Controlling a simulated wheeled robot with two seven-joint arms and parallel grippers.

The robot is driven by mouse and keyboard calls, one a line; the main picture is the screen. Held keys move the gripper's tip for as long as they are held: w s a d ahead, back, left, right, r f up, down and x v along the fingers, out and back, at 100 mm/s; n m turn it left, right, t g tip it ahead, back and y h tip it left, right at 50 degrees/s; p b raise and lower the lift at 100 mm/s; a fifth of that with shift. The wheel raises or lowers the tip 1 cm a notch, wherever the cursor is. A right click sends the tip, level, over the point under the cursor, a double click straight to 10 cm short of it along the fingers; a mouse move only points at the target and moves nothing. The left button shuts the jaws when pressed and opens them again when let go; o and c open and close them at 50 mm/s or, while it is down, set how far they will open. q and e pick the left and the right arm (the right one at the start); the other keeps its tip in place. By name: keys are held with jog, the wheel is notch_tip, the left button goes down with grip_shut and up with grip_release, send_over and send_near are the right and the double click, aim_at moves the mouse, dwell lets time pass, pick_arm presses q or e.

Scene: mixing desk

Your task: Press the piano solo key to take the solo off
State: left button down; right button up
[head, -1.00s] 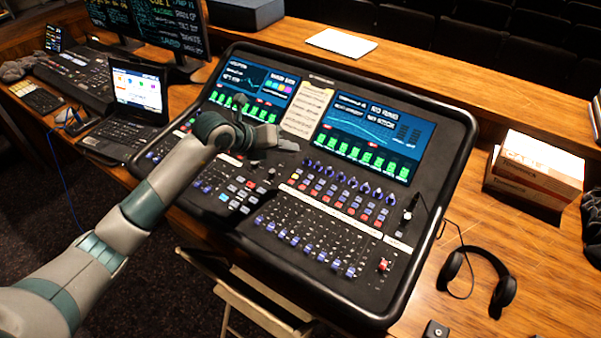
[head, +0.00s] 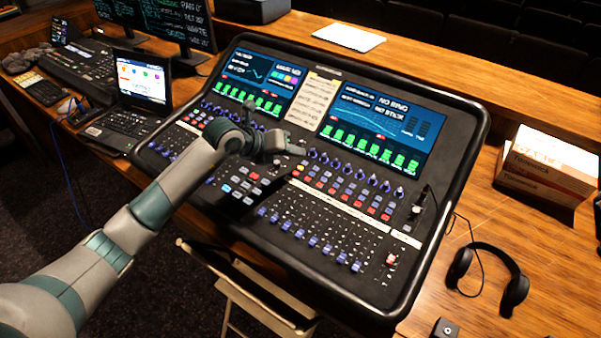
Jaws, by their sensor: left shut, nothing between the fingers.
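The mixing desk (head: 462,150) lies tilted on the wooden table, with two lit screens at its top. Rows of small coloured keys, knobs and faders cover its lower part. The key labels are too small to read, so I cannot tell which one is the piano solo key. My left gripper (head: 300,150) is shut and empty. It is over the middle of the desk, just below the paper strip between the screens, pointing right. I cannot tell whether its tips touch the desk. My left forearm hides part of the left fader bank. My right gripper is not in view.
Headphones (head: 515,290) and a white-and-orange box (head: 547,165) lie on the table to the right. A laptop (head: 140,95), a smaller console (head: 85,62) and monitors stand at the left. A white sheet (head: 348,37) lies behind the desk. A folding chair (head: 262,300) stands in front.

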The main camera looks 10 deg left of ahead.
pick_arm(q)
jog(key=shift+w+f+b, duration=0.15)
jog(key=shift+f+b, duration=0.75)
jog(key=shift+f, duration=0.75)
jog(key=shift+f+b, duration=0.5)
jog(key=shift+f, duration=0.15)
dwell(1.5)
jog(key=shift+r+p, duration=0.55)
jog(key=shift+r, duration=0.2)
jog(key=shift+s+r+p, duration=0.15)
jog(key=shift+r+p, duration=0.75)
jog(key=shift+r, duration=0.35)
jog(key=shift+s+r+p, duration=0.1)
jog(key=shift+r+p, duration=0.75)
jog(key=shift+r, duration=0.35)
